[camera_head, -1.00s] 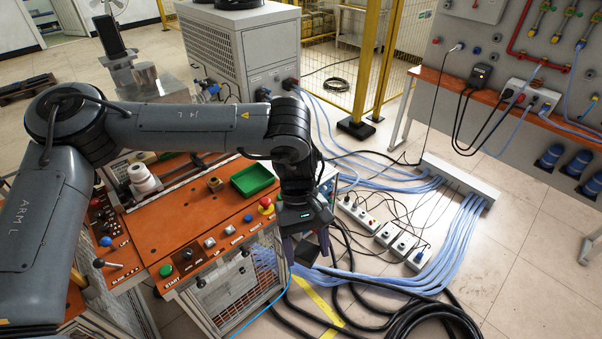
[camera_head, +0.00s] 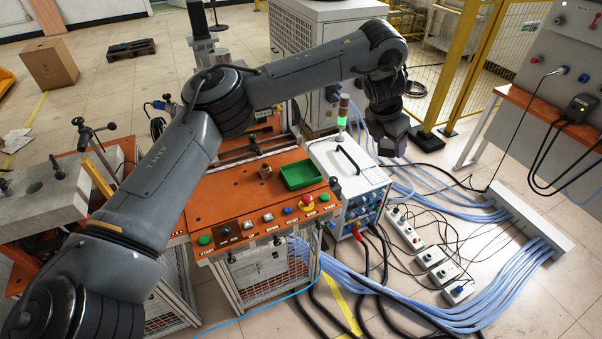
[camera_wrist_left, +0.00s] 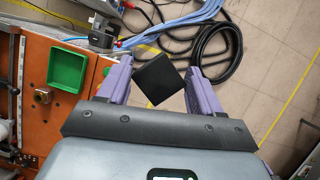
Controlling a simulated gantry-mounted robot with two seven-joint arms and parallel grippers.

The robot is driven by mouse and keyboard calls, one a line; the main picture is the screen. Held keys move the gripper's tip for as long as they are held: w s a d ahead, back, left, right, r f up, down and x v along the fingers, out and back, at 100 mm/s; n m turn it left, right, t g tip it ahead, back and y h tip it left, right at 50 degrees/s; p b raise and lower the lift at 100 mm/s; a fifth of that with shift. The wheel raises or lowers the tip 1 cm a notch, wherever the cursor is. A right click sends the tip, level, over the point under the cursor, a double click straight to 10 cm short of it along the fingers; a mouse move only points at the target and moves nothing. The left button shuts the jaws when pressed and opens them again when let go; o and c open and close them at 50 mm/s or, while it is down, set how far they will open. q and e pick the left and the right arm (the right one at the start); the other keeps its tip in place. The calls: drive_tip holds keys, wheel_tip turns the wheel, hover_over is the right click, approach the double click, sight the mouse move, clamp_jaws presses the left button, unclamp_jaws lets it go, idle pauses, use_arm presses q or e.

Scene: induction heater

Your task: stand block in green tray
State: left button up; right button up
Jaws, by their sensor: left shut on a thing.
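The green tray (camera_head: 301,175) lies on the orange worktop, open and empty. It also shows at the upper left of the left wrist view (camera_wrist_left: 67,70). My left gripper (camera_head: 388,140) is raised to the right of the tray and a little farther back, past the worktop's edge. Its purple fingers are shut on a dark block (camera_wrist_left: 158,81), which shows between them in the left wrist view, turned at an angle. The block is clear of the tray and of any surface. My right gripper does not show.
A white power unit (camera_head: 345,165) with a black handle and a lit green signal lamp (camera_head: 342,120) stands right of the tray. A small brass-coloured part (camera_head: 265,171) sits left of the tray. Buttons, including a red emergency stop (camera_head: 307,201), line the worktop's front.

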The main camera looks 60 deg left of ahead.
use_arm(q)
drive_tip(key=s+a+f+n+y+p, duration=0.25)
drive_tip(key=a+f+n, duration=0.25)
drive_tip(key=a+f, duration=0.4)
drive_tip(key=n+b, duration=0.2)
drive_tip(key=b, duration=0.8)
approach(302, 173)
drive_tip(key=shift+w+d+f+g, duration=0.1)
drive_tip(key=shift+w+d+g, duration=0.15)
drive_tip(key=shift+w, duration=0.35)
drive_tip(key=shift+w+d+g, duration=0.15)
drive_tip(key=shift+w+d, duration=0.2)
drive_tip(key=shift+w, duration=0.3)
drive_tip(key=shift+w+a+f, duration=0.1)
drive_tip(key=shift+a+f, duration=0.1)
drive_tip(key=shift+a, duration=0.75)
drive_tip(key=shift+a+f, duration=0.15)
drive_tip(key=shift+a, duration=0.15)
drive_tip(key=shift+f+b, duration=0.45)
drive_tip(key=shift+f, duration=1.55)
